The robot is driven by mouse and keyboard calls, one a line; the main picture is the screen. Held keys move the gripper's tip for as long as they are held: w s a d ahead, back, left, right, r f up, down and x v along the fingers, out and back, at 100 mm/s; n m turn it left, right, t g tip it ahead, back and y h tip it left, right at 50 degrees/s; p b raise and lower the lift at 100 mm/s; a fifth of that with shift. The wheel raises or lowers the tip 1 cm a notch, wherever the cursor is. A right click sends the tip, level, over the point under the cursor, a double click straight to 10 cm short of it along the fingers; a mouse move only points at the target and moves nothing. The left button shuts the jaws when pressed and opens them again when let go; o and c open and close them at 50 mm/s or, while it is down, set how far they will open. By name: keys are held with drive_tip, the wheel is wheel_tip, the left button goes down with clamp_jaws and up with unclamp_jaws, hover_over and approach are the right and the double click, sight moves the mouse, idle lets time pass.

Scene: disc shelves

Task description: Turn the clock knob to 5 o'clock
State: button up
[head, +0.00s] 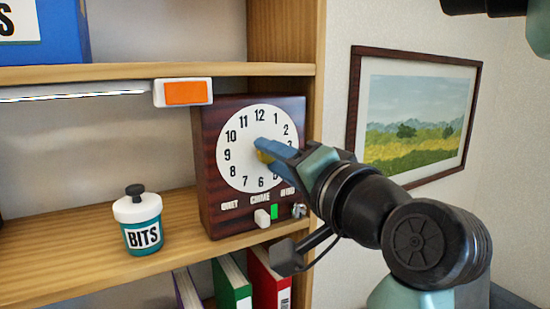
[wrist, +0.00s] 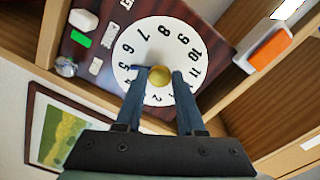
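The clock (head: 207,150) is a dark reddish-brown box with a white numbered dial (head: 237,178), standing on the wooden shelf. A yellow, brass-like knob (head: 264,156) sits at the middle of the dial. It also shows in the wrist view (wrist: 160,76), where the dial appears turned round. My gripper (wrist: 160,73) reaches to the dial from the lower right in the head view, with one blue finger on each side of the knob. Whether both fingers press on it is not clear. The fingers partly hide the knob and the dial's right side, and no clear pointer shows.
A switch and a green patch (head: 274,212) are on the clock's front, below the dial. A white-and-orange box (head: 183,92) is above, at the upper shelf's edge. A BITS jar (head: 138,220) stands left. A framed picture (head: 355,110) hangs on the right wall.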

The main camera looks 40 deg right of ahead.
drive_tip(key=o, duration=0.4)
drive_tip(key=b+v, duration=0.5)
drive_tip(key=v, duration=0.8)
drive_tip(key=shift+d, duration=0.1)
drive_tip(key=w+a+n+t+b, duration=0.4)
drive_tip(key=w+a+n, duration=0.2)
drive_tip(key=w+a, duration=0.4)
drive_tip(key=a+n+t+y+b, duration=0.1)
drive_tip(key=a+n+t, duration=0.1)
drive_tip(key=a, duration=0.3)
drive_tip(key=s+a+r+n+t+y, duration=0.1)
drive_tip(key=a+n+t+y, duration=0.1)
drive_tip(key=a+n, duration=0.2)
drive_tip(key=s+a+n+t+y+b, duration=0.1)
drive_tip(key=a+n+t, duration=0.1)
drive_tip(key=a, duration=0.6)
drive_tip(key=shift+s+a+r+n+b, duration=0.15)
drive_tip(key=shift+s+r+n+b, duration=0.1)
drive_tip(key=shift+n+b, duration=0.15)
